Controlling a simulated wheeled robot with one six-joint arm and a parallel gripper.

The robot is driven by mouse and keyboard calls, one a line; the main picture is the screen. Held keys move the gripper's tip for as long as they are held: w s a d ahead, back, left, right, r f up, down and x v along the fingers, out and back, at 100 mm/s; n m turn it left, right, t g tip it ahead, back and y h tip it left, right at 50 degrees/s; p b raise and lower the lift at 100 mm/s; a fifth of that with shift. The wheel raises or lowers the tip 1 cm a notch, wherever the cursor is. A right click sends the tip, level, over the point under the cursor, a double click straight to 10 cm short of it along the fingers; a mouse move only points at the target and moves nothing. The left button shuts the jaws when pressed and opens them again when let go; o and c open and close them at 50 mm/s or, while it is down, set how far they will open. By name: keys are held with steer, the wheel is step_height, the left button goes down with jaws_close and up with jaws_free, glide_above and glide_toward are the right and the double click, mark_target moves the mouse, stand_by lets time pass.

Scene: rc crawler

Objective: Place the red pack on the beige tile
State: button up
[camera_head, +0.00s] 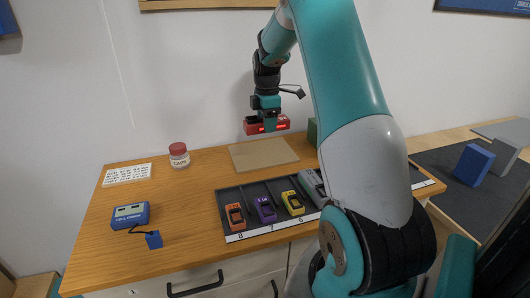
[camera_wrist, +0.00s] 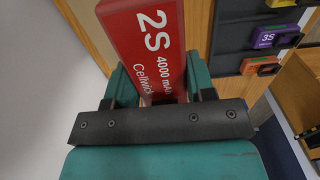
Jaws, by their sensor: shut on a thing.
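The red pack (camera_head: 279,124) is held in my gripper (camera_head: 268,122), up in the air above the back of the wooden table. In the wrist view the red pack (camera_wrist: 150,45) shows white lettering "2S 4000 mAh" and sits between the two teal fingers of my gripper (camera_wrist: 157,85). The beige tile (camera_head: 262,154) lies flat on the table, below the pack and apart from it. Nothing is seen on the tile. My gripper is shut on the red pack.
In front of the tile is a dark tray (camera_head: 231,195) with orange (camera_head: 235,216), purple (camera_head: 265,209) and yellow (camera_head: 293,203) packs. A blue cell checker (camera_head: 130,214), a red-capped jar (camera_head: 179,155) and a white card (camera_head: 127,174) stand left. My arm hides the table's right part.

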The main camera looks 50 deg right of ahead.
mark_target(267, 162)
step_height(267, 162, down, 12)
steer(key=shift+r+p, duration=0.1)
steer(key=shift+p, duration=0.7)
steer(key=shift+f, duration=0.2)
steer(key=o, duration=1.1)
steer(key=shift+s, duration=0.1)
steer(key=shift+r, duration=0.1)
